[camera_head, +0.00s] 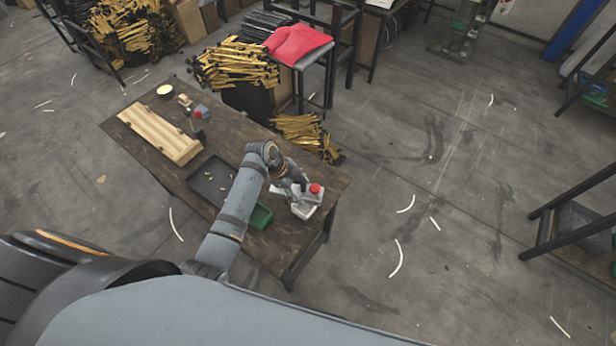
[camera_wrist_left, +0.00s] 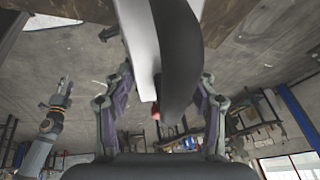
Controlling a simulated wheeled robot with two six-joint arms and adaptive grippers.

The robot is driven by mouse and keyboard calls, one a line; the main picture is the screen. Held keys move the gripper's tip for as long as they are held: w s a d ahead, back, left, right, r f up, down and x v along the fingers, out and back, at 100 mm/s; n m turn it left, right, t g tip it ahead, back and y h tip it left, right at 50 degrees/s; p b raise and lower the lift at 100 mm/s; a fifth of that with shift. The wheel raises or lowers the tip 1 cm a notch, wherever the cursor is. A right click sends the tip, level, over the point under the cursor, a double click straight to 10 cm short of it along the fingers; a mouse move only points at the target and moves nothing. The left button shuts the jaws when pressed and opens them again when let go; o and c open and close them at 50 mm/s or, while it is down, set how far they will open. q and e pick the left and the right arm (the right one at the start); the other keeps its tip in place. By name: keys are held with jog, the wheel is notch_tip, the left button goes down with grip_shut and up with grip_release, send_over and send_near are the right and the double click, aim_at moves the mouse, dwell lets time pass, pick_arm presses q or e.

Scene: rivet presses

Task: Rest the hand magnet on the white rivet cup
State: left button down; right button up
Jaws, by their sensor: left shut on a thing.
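My left gripper (camera_head: 297,186) is over the right end of the wooden table. In the left wrist view its fingers (camera_wrist_left: 161,112) are closed on a long white and black piece, which I take to be the hand magnet (camera_wrist_left: 176,50). A grey block with a red top (camera_head: 314,189) shows beside the gripper in the head view; I cannot tell if it is part of the held thing. A white cup (camera_head: 304,211) is just below it. Whether they touch is unclear. My right gripper (camera_wrist_left: 60,95) shows small at the left of the wrist view.
The wooden table (camera_head: 285,240) also bears a green bin (camera_head: 260,217), a dark tray (camera_head: 196,181) with several small pieces, a slatted wooden rack (camera_head: 155,133), a round cup (camera_head: 164,90) and another red-topped device (camera_head: 198,116). A stool with red cloth (camera_head: 297,44) stands behind.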

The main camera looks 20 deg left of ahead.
aim_at(307, 188)
pick_arm(q)
jog(key=shift+w+d+m+g+p, duration=0.3)
jog(key=shift+w+d+m+p, duration=0.2)
jog(key=shift+w+d+m, duration=0.4)
jog(key=shift+s+d+f, duration=0.1)
jog(key=shift+f, duration=0.15)
pick_arm(e)
jog(key=shift+w+d+r, duration=0.2)
jog(key=shift+d+r, duration=0.55)
jog(key=shift+r, duration=0.3)
jog(key=shift+a+r, duration=0.1)
jog(key=shift+r, duration=0.05)
pick_arm(q)
jog(key=shift+f+b, duration=0.5)
jog(key=shift+f, duration=0.3)
jog(key=shift+f+b, duration=2.65)
jog(key=shift+f, duration=0.85)
pick_arm(e)
notch_tip(307, 188, down, 7)
jog(key=shift+r, duration=0.2)
